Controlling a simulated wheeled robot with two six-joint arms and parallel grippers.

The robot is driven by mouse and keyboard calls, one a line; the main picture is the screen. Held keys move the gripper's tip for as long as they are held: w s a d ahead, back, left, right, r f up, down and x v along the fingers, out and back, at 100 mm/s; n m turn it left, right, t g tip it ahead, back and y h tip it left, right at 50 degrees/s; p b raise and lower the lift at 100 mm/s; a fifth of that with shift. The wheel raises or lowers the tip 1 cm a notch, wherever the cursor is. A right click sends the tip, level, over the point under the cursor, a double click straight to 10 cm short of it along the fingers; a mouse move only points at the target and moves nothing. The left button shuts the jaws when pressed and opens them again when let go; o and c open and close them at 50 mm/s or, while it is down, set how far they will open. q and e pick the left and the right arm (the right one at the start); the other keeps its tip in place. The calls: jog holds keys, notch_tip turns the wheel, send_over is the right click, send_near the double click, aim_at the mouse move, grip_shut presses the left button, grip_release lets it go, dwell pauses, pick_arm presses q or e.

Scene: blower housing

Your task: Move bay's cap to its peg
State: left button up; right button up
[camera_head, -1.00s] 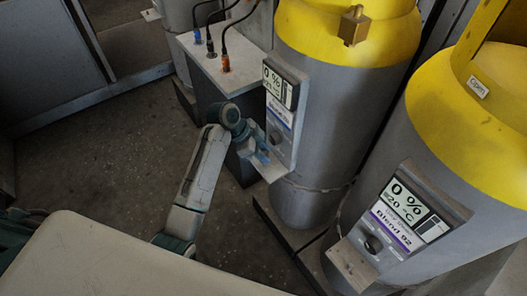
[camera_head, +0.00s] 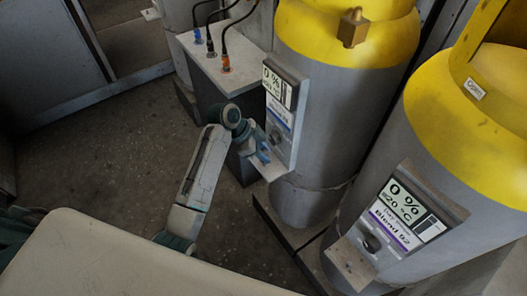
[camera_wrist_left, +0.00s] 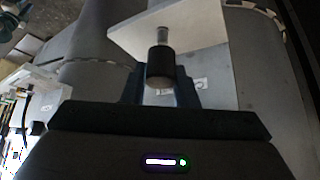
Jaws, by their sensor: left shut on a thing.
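In the left wrist view, a dark cylindrical cap (camera_wrist_left: 160,69) sits between the blue fingers of my left gripper (camera_wrist_left: 160,92), which is shut on it. A short pale metal peg (camera_wrist_left: 163,36) lines up with the cap and meets the white shelf plate (camera_wrist_left: 190,22). I cannot tell whether the cap is on the peg or just in front of it. In the head view, my left gripper (camera_head: 262,155) is at the small shelf (camera_head: 271,172) below the panel of the nearer-left cylinder. The cap is too small to make out there. My right gripper is out of view.
The left yellow-topped cylinder (camera_head: 325,130) has a display panel (camera_head: 280,90) with a knob just above the shelf. A second cylinder (camera_head: 460,150) with a similar panel and shelf (camera_head: 350,262) stands right. A grey box (camera_head: 222,70) with cables is behind. Floor left is clear.

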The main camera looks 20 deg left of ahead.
pick_arm(q)
jog(key=shift+f, duration=0.25)
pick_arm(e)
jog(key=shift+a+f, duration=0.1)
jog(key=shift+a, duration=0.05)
pick_arm(q)
jog(key=shift+f, duration=0.55)
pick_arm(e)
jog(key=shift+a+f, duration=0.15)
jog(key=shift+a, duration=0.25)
pick_arm(q)
jog(key=shift+f+b, duration=0.35)
jog(key=shift+f, duration=0.35)
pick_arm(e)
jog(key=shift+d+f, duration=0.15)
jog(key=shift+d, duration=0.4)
pick_arm(q)
jog(key=o, duration=1)
jog(key=shift+o, duration=0.2)
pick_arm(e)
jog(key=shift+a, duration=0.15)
